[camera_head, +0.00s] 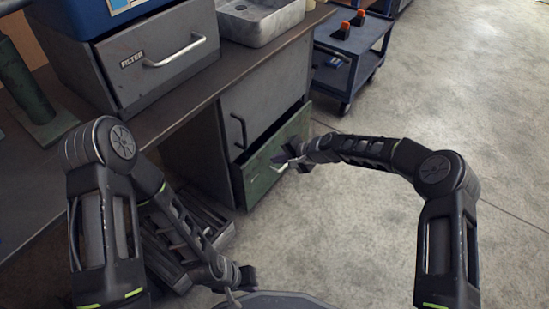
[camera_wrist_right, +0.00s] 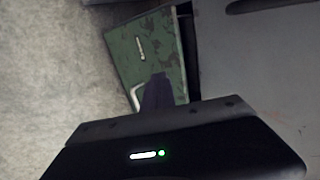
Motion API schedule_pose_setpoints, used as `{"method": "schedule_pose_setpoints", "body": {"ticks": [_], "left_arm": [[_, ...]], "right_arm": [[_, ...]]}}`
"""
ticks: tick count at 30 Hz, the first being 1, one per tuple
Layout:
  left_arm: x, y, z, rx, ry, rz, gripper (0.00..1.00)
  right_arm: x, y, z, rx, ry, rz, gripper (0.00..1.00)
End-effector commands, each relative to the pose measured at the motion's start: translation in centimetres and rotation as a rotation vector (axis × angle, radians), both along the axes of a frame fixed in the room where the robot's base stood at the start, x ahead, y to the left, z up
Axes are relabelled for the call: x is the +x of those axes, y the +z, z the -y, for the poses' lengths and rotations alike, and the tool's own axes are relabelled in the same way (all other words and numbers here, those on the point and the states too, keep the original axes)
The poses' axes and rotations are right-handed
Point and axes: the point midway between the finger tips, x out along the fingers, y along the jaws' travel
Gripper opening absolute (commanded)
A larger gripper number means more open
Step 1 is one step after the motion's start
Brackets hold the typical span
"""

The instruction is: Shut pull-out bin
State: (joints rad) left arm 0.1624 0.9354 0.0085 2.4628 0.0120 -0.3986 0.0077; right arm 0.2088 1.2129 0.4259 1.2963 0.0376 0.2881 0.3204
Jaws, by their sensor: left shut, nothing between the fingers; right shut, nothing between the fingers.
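The pull-out bin (camera_head: 260,182) has a worn green front and a light bar handle (camera_head: 281,167). It sits low in the grey bench cabinet. In the right wrist view its green front (camera_wrist_right: 150,55) stands proud of the cabinet face, with a dark gap along its right side, so it is partly out. My right gripper (camera_head: 292,158) is shut and empty, in front of the bin's front by the handle; I cannot tell if it touches. Its dark finger (camera_wrist_right: 158,92) overlaps the green front in the wrist view. My left gripper (camera_head: 240,284) is shut and empty, low near my base.
A grey cabinet door (camera_head: 262,95) with a dark handle is above the bin. A grey drawer unit (camera_head: 158,55) and a metal sink (camera_head: 258,20) are on the bench. A blue cart (camera_head: 350,48) stands beyond. The floor (camera_head: 440,95) to the right is clear.

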Motion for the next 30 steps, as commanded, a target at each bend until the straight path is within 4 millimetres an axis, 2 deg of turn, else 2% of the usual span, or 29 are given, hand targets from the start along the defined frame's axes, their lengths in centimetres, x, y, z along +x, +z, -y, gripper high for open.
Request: {"method": "schedule_pose_setpoints", "body": {"ticks": [1, 3, 12, 26, 30], "left_arm": [[-0.1, 1.3, 0.0, 0.001, -0.001, 0.000, 0.00], [-0.1, 1.9, 0.0, 0.002, -0.001, 0.001, 0.00], [-0.5, 3.9, -0.1, -0.001, -0.007, -0.011, 0.00], [-0.6, 4.0, -0.1, 0.000, -0.008, -0.013, 0.00], [-0.6, 4.1, -0.1, 0.000, -0.008, -0.013, 0.00]], "right_arm": [[-0.3, 1.9, 1.0, 0.001, -0.005, 0.003, 0.00], [-1.0, 3.0, 2.0, 0.001, -0.005, 0.003, 0.00], [-3.2, 6.4, 5.4, 0.000, -0.002, 0.002, 0.00], [-3.6, 6.7, 5.9, 0.001, -0.002, 0.003, 0.00], [-3.4, 6.2, 7.5, 0.000, -0.028, -0.006, 0.00]]}}
